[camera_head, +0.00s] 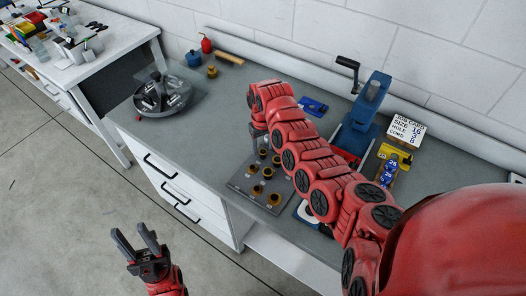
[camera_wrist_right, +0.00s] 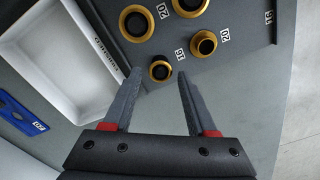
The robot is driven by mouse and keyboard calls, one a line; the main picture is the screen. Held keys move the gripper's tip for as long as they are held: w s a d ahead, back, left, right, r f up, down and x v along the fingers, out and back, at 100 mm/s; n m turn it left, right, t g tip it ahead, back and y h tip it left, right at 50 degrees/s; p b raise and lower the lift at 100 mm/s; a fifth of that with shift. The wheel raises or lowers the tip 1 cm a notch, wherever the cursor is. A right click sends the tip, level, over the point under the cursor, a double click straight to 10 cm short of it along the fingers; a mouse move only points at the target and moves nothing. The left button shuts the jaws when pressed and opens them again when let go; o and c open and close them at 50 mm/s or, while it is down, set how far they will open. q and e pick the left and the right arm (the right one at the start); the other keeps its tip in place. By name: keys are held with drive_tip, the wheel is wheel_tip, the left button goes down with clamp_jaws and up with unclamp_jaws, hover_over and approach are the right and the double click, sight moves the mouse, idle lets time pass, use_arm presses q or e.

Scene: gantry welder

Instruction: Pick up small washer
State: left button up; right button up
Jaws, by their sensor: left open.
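Several gold rings with dark centres, the washers, sit on a grey board (camera_head: 238,185) on the bench. In the right wrist view the smallest-looking washer (camera_wrist_right: 160,70) lies by a "16" label, near the board's edge. Larger ones (camera_wrist_right: 137,22) lie beyond it by "20" labels. My right gripper (camera_wrist_right: 158,77) is open, its fingertips either side of the small washer in the picture; I cannot tell the height gap. In the head view my right arm partly covers the board. My left gripper (camera_head: 138,243) is open and empty, over the floor in front of the bench.
A white tray (camera_wrist_right: 108,85) stands beside the board. A round grey holder (camera_head: 163,97) is at the bench's left. A blue press (camera_head: 369,100), a job card (camera_head: 408,129) reading size 16 and a blue plate (camera_head: 313,105) stand behind my right arm.

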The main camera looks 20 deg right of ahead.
clamp_jaws()
idle(0.3)
